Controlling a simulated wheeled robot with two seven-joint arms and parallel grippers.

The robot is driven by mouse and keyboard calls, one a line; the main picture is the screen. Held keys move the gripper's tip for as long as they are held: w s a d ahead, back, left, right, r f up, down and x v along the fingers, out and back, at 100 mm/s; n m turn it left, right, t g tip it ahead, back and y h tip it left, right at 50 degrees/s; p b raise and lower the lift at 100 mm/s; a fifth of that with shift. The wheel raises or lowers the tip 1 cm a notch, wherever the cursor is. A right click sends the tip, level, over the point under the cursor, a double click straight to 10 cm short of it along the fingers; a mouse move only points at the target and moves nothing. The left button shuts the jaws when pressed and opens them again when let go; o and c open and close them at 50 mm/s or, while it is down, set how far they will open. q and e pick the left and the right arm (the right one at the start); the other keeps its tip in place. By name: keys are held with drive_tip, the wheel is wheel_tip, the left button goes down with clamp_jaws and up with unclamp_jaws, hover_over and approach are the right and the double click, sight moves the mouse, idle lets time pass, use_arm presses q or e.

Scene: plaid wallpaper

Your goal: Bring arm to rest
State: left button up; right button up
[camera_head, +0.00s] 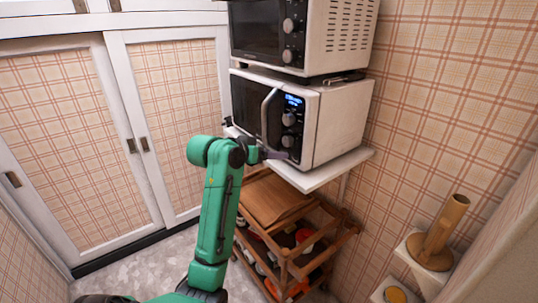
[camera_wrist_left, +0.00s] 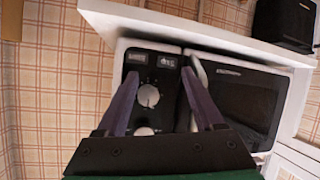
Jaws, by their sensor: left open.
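My left arm, green, reaches up from the bottom of the head view. Its left gripper (camera_head: 274,154) is at the front of the lower white microwave (camera_head: 338,120), near the bottom of its control panel. In the left wrist view, the two purple fingers of the left gripper (camera_wrist_left: 158,78) are spread apart with nothing held between them. The microwave's knob (camera_wrist_left: 149,96) shows between them. The pale door handle (camera_wrist_left: 197,75) is close to the right finger; I cannot tell whether they touch. The microwave door looks shut. My right gripper is not in view.
The microwave stands on a white wall shelf (camera_head: 335,170), with another oven (camera_head: 335,28) above it. A wooden cart (camera_head: 268,198) with several items is below. White-framed sliding doors (camera_head: 75,140) are on the left. A wooden cylinder (camera_head: 445,228) stands at right. Some grey floor is clear.

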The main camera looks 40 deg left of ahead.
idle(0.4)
use_arm(q)
drive_tip(key=s+d+f+m+g+y, duration=0.1)
drive_tip(key=s+d+f+g, duration=0.3)
drive_tip(key=f, duration=0.5)
drive_tip(key=s+d+f+m+g, duration=0.1)
drive_tip(key=s+d+f, duration=0.3)
drive_tip(key=f, duration=0.5)
drive_tip(key=s+d+f+m+g, duration=0.1)
drive_tip(key=s+d+f+g, duration=0.15)
drive_tip(key=s+f, duration=0.4)
drive_tip(key=s+d+f+g, duration=0.2)
drive_tip(key=s+d+f, duration=0.1)
drive_tip(key=s, duration=0.7)
wheel_tip(320, 180, down, 21)
drive_tip(key=g, duration=0.1)
drive_tip(key=s+a+f+g, duration=0.1)
drive_tip(key=s+a+f, duration=0.2)
drive_tip(key=s+f, duration=1.3)
drive_tip(key=shift+s+a+f+m+y, duration=0.2)
drive_tip(key=shift+s+f+m+y, duration=0.15)
drive_tip(key=shift+s, duration=0.9)
drive_tip(key=shift+g, duration=0.25)
